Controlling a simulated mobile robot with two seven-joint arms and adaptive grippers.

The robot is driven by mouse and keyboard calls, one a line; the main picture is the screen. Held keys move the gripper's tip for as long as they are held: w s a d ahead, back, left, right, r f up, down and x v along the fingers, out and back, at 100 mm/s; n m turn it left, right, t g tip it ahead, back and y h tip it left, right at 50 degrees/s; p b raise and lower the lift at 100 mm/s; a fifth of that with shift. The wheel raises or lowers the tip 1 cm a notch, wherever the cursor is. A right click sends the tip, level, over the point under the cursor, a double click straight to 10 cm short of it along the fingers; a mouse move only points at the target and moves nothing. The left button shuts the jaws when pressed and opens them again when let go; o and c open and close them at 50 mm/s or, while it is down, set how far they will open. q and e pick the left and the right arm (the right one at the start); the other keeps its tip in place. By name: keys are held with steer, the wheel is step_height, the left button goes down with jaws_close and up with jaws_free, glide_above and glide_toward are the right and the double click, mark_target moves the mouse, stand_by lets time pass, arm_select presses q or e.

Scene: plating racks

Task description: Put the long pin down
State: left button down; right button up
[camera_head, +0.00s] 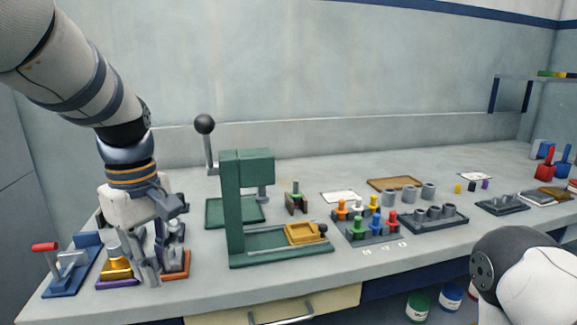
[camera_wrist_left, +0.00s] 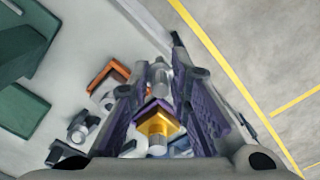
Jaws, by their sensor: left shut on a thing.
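My left gripper (camera_head: 150,275) reaches down at the left end of the bench, between a gold piece on a purple base (camera_head: 116,268) and an orange base (camera_head: 178,270) carrying grey metal parts. In the left wrist view, its fingers (camera_wrist_left: 158,78) close in on a grey metal cylinder (camera_wrist_left: 157,72), which seems to be the long pin. The fingers hide much of it, and I cannot tell whether its lower end touches anything. In the head view, I cannot make the pin out clearly. My right gripper is not in view.
A blue fixture with a red-handled lever (camera_head: 60,275) stands at the far left. A green press (camera_head: 245,205) stands to the right of the gripper. Further right are a rack of coloured pegs (camera_head: 368,228) and a tray of grey cylinders (camera_head: 432,218). The bench's front edge is close.

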arm_select(q)
steer(key=s+d+f+m, duration=0.3)
steer(key=s+f+m, duration=0.7)
steer(key=f+m, duration=0.1)
steer(key=shift+f+m, duration=0.15)
steer(key=shift+m, duration=0.45)
